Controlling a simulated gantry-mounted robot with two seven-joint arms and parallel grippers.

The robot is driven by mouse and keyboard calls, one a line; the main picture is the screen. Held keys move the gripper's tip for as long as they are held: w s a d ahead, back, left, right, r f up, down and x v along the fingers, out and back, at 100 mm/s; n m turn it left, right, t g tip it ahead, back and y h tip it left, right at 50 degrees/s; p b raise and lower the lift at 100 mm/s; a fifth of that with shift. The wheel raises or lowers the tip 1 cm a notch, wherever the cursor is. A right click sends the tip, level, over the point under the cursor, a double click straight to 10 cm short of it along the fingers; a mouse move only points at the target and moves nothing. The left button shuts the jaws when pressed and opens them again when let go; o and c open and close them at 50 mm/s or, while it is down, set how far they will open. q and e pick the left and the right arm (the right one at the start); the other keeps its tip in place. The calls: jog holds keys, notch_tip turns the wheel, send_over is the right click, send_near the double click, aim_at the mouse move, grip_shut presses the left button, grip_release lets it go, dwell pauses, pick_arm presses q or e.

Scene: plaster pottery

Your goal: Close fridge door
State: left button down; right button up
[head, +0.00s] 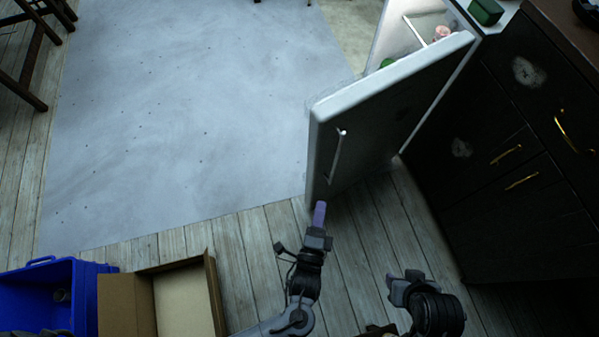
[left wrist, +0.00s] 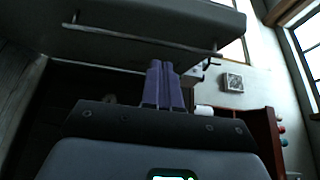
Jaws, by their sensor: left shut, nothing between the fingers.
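The fridge door (head: 385,105) stands open in the head view, swung out from the fridge (head: 410,25). Its outer face carries a bar handle (head: 337,155) near the free edge. My left gripper (head: 319,207) is shut and empty, its purple fingers close to the lower free corner of the door; I cannot tell whether they touch it. In the left wrist view the door (left wrist: 180,18) spans the top with its handle (left wrist: 140,40), and the shut fingers (left wrist: 159,66) point up just below the handle. My right gripper (head: 400,287) is lower right, its fingers unclear.
Dark cabinets (head: 500,150) with brass handles stand right of the fridge. A blue crate (head: 45,295) and an open cardboard box (head: 165,295) are at lower left. A pale rug (head: 190,110) leaves free floor left of the door. A wooden chair (head: 35,45) is at upper left.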

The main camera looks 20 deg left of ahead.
pick_arm(q)
jog(key=w, duration=0.1)
jog(key=b, duration=0.4)
send_near(319, 155)
jog(key=w+d, duration=0.3)
jog(key=shift+w+a+f+b, duration=0.15)
jog(key=shift+w+a+b, duration=0.6)
jog(key=shift+w+a, duration=0.65)
jog(key=shift+w, duration=0.15)
jog(key=shift+a, duration=0.15)
